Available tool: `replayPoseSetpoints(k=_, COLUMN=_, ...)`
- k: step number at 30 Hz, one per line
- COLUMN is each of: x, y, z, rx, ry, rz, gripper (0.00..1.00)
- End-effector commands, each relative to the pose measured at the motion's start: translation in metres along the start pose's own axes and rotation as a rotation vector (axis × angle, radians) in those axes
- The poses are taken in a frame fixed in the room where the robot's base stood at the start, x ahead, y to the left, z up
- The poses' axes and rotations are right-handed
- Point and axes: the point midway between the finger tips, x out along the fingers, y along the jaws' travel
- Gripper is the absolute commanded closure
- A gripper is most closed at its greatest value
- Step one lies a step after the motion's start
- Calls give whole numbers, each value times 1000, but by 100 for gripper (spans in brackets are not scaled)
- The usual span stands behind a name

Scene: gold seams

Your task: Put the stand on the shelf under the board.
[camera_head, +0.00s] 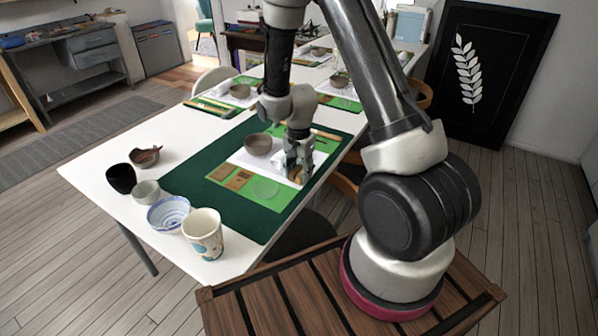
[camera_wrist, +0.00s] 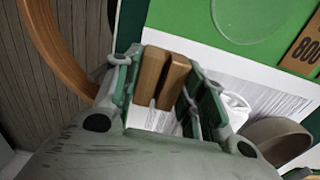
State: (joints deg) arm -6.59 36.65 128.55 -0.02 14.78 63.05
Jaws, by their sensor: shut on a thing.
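A small wooden stand with a dark groove down its middle (camera_wrist: 151,76) sits between the fingers of my gripper (camera_wrist: 163,95) in the wrist view. The fingers are shut on it, over white paper near the edge of the green mat. In the head view my gripper (camera_head: 298,168) is low over the near right part of the table, and it mostly hides the stand. A black board with a white leaf (camera_head: 490,75) leans at the back right wall. I cannot make out a shelf under a board.
The white table (camera_head: 120,180) carries a dark green mat (camera_head: 190,185), a brown bowl (camera_head: 258,144), a patterned cup (camera_head: 203,234), a blue-striped bowl (camera_head: 168,214) and other small cups. A chair's curved wooden arm (camera_wrist: 48,50) is beside the table edge. Floor is clear at the right.

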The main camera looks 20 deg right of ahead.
Motion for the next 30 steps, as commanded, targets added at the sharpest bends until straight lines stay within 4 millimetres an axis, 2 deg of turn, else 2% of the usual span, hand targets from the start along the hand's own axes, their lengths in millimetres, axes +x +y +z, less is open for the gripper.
replayPoseSetpoints(k=1, x=2, y=0, z=0, rx=0, ry=0, rz=0, gripper=83)
replayPoseSetpoints(k=2, x=2, y=0, z=0, rx=0, ry=0, rz=0, gripper=56)
replayPoseSetpoints(k=5, x=1, y=0, z=0, rx=0, ry=0, rz=0, gripper=38)
replayPoseSetpoints(k=17, x=-4, y=0, z=0, rx=0, ry=0, rz=-1, gripper=38)
replayPoseSetpoints(k=20, x=-19, y=-1, z=0, rx=0, ry=2, rz=-3, gripper=38)
replayPoseSetpoints(k=30, x=-94, y=-1, z=0, rx=0, ry=2, rz=-5, gripper=38)
